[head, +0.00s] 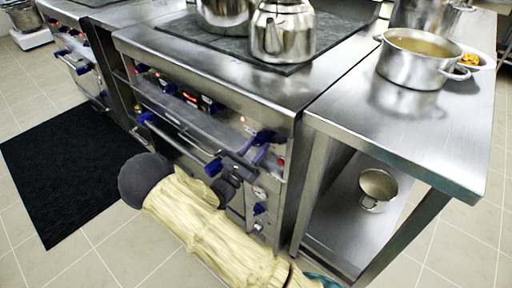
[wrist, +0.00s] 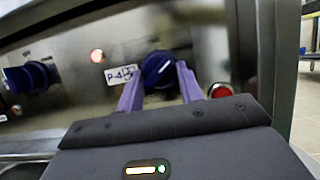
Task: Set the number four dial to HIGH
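The number four dial (wrist: 158,68) is a round dark blue knob with a white pointer line, beside a label reading "P-4" (wrist: 121,74) in the wrist view. The line leans up and to the right. My gripper (wrist: 161,80) has its two purple fingers apart, with the tips at the left and right sides of the dial. I cannot tell whether they touch it. In the head view my gripper (head: 262,145) is at the right end of the stove's front panel and hides the dial there.
A lit lamp (wrist: 97,56) is left of the label, and a red button (wrist: 221,91) is right of the dial. Another blue knob (wrist: 28,77) is at the far left. A kettle (head: 283,35) stands on the stove; a steel table (head: 400,125) with a pot (head: 412,68) is on the right.

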